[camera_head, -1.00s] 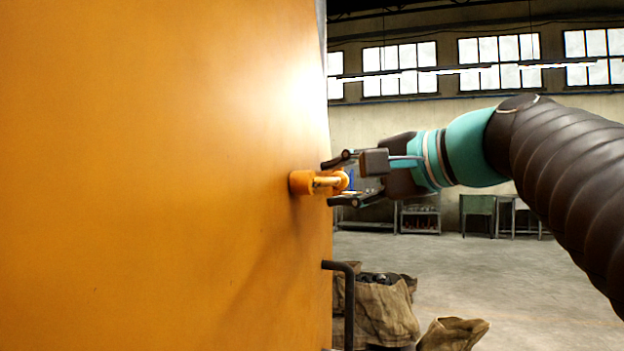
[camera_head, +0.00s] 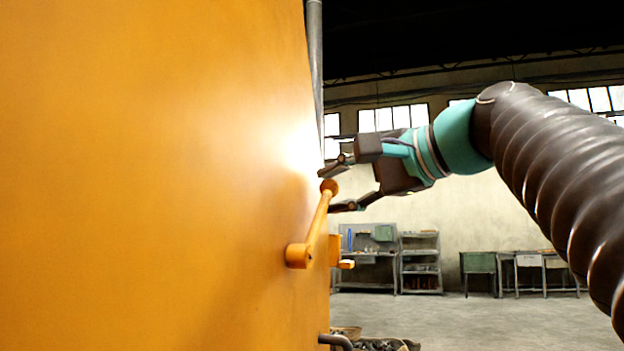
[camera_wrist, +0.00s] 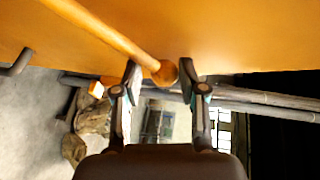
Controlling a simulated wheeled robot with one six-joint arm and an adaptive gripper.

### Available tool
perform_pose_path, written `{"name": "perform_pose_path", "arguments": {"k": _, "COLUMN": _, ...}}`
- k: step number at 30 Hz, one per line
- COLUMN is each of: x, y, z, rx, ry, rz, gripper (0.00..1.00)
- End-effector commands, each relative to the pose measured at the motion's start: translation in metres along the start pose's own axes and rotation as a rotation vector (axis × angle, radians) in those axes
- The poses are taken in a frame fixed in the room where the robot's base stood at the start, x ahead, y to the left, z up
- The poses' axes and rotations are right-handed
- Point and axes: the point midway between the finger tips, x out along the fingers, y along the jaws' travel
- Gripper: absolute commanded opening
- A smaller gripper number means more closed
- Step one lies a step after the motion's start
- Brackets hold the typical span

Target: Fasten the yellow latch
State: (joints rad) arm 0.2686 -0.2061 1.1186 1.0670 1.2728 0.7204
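The yellow latch is a lever (camera_head: 318,222) on a large orange panel. Its round pivot sits at the lower end, and it slants up to a ball knob (camera_head: 329,187) near the panel's edge. My gripper (camera_head: 330,191) is at the knob, one finger above it and one below. In the wrist view the knob (camera_wrist: 165,73) lies between the two spread fingertips, with a gap on the left side and close to the right finger. Whether the right finger touches it I cannot tell. A yellow bracket (camera_head: 342,252) stands at the panel's edge, below the knob.
The orange panel (camera_head: 150,180) fills the left side. A dark bent handle (camera_head: 336,340) sticks out low at its edge. A grey vertical pipe (camera_head: 314,60) stands behind.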

Motion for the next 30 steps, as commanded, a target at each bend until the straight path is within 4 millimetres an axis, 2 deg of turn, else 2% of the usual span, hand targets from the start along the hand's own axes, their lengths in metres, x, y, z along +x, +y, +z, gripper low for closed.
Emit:
{"name": "perform_pose_path", "arguments": {"k": 4, "x": -0.002, "y": -0.009, "z": -0.001, "rx": 0.000, "ry": 0.000, "rz": -0.001, "gripper": 0.39}}
{"name": "perform_pose_path", "arguments": {"k": 10, "x": -0.003, "y": -0.013, "z": 0.000, "rx": 0.001, "ry": 0.000, "rz": -0.001, "gripper": 0.39}}
{"name": "perform_pose_path", "arguments": {"k": 20, "x": -0.005, "y": -0.011, "z": -0.001, "rx": 0.001, "ry": 0.001, "rz": 0.000, "gripper": 0.39}}
{"name": "perform_pose_path", "arguments": {"k": 30, "x": -0.023, "y": -0.004, "z": -0.001, "rx": 0.002, "ry": 0.003, "rz": -0.001, "gripper": 0.39}}
